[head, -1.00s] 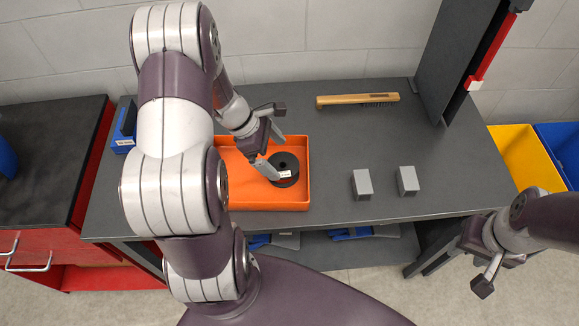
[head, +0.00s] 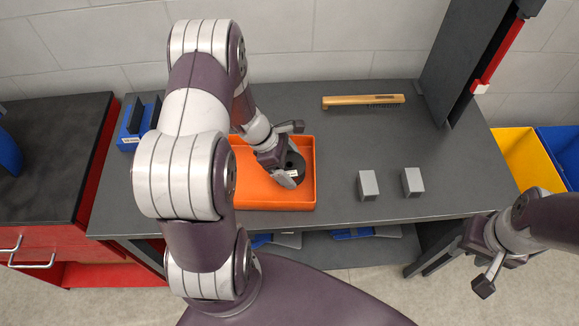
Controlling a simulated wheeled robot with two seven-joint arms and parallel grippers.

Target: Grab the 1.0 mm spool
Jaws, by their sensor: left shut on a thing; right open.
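The label is too small to read. I cannot tell whether the spool still touches the tray floor. My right gripper (head: 485,280) is open and empty, low at the right, in front of the table.
The grey table (head: 350,140) carries two grey blocks (head: 368,185) (head: 412,181) and a wooden-handled brush (head: 362,101). A blue holder (head: 132,133) stands at the back left. Yellow (head: 527,160) and blue (head: 563,148) bins are at the right. A dark upright panel (head: 462,60) rises at the back right.

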